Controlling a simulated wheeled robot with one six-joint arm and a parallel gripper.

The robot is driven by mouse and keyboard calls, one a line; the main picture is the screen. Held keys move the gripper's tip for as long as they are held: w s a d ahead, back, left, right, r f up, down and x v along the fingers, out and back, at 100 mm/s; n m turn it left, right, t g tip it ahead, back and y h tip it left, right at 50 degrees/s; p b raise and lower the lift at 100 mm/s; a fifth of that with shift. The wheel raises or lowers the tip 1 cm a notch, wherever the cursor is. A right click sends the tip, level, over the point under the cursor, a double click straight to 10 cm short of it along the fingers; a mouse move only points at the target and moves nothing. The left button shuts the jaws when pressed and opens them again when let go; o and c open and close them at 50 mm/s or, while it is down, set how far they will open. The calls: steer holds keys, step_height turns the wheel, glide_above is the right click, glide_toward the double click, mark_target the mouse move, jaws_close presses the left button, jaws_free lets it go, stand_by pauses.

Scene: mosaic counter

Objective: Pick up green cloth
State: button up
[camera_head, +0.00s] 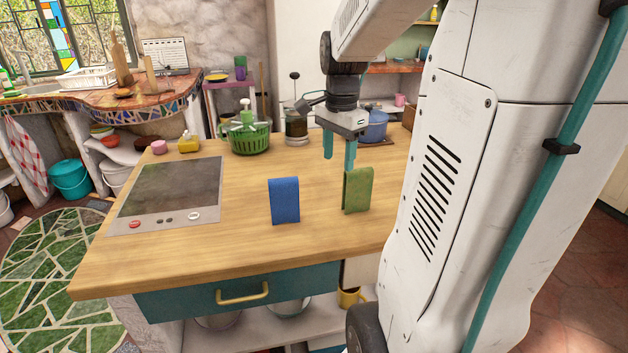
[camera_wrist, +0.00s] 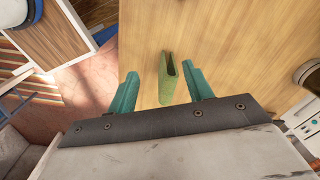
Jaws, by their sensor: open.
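The green cloth (camera_head: 358,190) stands folded and upright on the wooden counter, near its right side. In the wrist view the green cloth (camera_wrist: 168,80) shows from above as a narrow fold, lying between the two teal fingers and apart from both. My gripper (camera_head: 339,158) is open and empty, pointing down above and just behind the cloth in the head view. In the wrist view my gripper (camera_wrist: 162,85) has its fingers spread on either side of the cloth.
A blue cloth (camera_head: 285,200) stands folded to the left of the green one. A cooktop (camera_head: 170,190) is set in the counter (camera_head: 245,240) at left. A green basket (camera_head: 249,138), a glass press (camera_head: 296,125) and a blue pot (camera_head: 373,126) stand at the back. The front middle is clear.

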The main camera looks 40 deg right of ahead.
mark_target(359, 171)
steer(key=d+m, duration=0.1)
steer(key=d, duration=0.1)
steer(key=d+f+m, duration=0.1)
steer(key=d, duration=0.2)
steer(key=d+f+m, duration=0.1)
steer(key=d+m, duration=0.1)
steer(key=shift+s+d+f, duration=0.15)
steer(key=shift+d+f, duration=0.05)
steer(key=f, duration=0.7)
steer(key=shift+s+a+f, duration=0.1)
steer(key=shift+s+f, duration=0.1)
steer(key=shift+f, duration=0.15)
steer(key=c, duration=1.1)
